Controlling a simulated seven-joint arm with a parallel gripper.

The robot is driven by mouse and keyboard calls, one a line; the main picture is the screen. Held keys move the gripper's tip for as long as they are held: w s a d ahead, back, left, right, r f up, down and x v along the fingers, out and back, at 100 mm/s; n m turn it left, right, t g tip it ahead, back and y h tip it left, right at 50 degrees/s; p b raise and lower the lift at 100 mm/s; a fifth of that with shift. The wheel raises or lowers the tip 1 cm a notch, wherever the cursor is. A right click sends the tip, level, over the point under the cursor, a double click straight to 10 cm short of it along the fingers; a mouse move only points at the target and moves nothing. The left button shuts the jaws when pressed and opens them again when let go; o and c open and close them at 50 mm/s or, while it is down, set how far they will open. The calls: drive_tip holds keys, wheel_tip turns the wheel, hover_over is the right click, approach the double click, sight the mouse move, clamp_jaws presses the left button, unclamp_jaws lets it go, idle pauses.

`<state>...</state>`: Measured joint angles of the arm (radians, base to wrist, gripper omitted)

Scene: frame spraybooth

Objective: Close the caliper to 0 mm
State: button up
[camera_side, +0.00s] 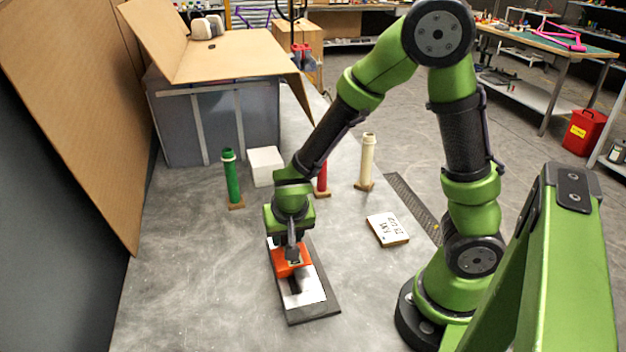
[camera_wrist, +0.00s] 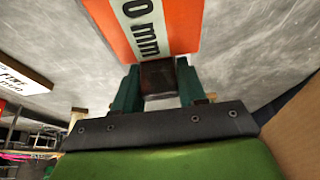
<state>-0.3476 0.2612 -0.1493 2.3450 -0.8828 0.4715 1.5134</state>
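The caliper lies on the grey bench: a dark base (camera_side: 314,314) with a white face (camera_side: 315,290) and an orange piece (camera_side: 283,271) across it. A dark slot or bar shows on the white face, in front of the orange piece. In the wrist view the orange piece (camera_wrist: 187,28) carries a white label reading "0 mm" (camera_wrist: 140,22). My gripper (camera_side: 292,252) points down at the orange piece. In the wrist view its green fingers stand against both sides of a dark block (camera_wrist: 158,76) at the orange piece's edge. My gripper hides part of the caliper's far end.
A green tube (camera_side: 231,180), a red tube (camera_side: 322,180) and a cream tube (camera_side: 367,160) stand behind the caliper. A white block (camera_side: 265,166) is near them. A lettered sign (camera_side: 388,229) lies to the right, beside a ruler-like strip (camera_side: 412,205). Bench left of the caliper is clear.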

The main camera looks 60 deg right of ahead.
drive_tip(key=o, duration=0.3)
drive_tip(key=shift+o, duration=0.2)
drive_tip(key=v, duration=1.7)
drive_tip(key=shift+w+a, duration=0.1)
drive_tip(key=s+d+r+n+t+y, duration=0.2)
drive_tip(key=s+r+n+t+y, duration=0.1)
drive_tip(key=s+r+n+y, duration=0.1)
drive_tip(key=shift+s+r+t+y, duration=0.3)
drive_tip(key=shift+s+t+y, duration=0.15)
drive_tip(key=shift+s, duration=0.35)
